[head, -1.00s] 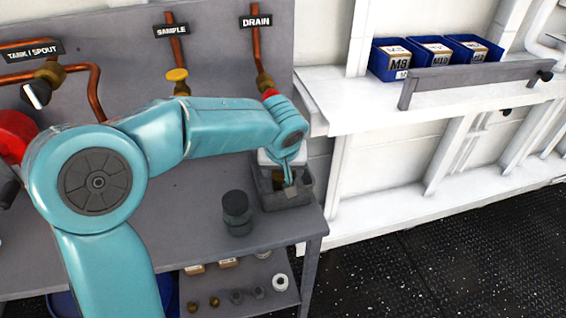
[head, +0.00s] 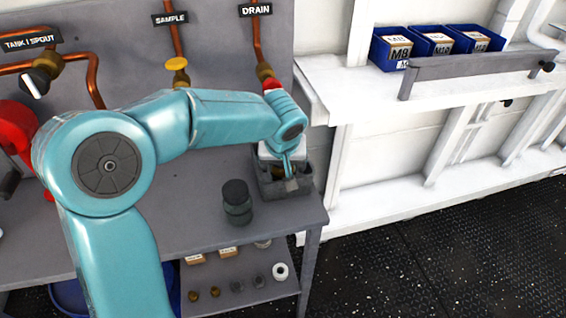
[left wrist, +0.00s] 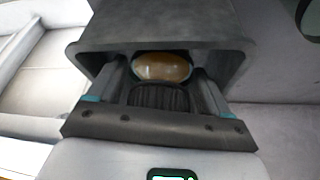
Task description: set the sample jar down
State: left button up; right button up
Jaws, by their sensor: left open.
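A dark jar with a black lid (head: 237,204) stands upright on the grey bench (head: 195,175) in the head view. My left gripper (head: 290,170) points down at a dark grey open-topped box (head: 270,187) at the bench's right end. A small tan-brown thing shows in that box. In the left wrist view, my open fingers (left wrist: 159,88) stand on either side of a black ribbed piece (left wrist: 158,96), with a rounded amber thing (left wrist: 160,66) just beyond. I cannot tell whether these two belong to one jar or touch my fingers. My right gripper is out of view.
Copper pipes with valves run above the bench, including the sample valve (head: 177,66) and the drain valve (head: 268,75). A white ledge (head: 340,100) with blue bins (head: 385,60) lies right. A lower shelf (head: 240,297) holds small parts.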

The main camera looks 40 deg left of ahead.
pick_arm(q)
jog(key=shift+d+r, duration=0.1)
jog(key=shift+r, duration=0.5)
jog(key=p+v, duration=0.1)
jog(key=v, duration=1)
jog(key=shift+s, duration=0.25)
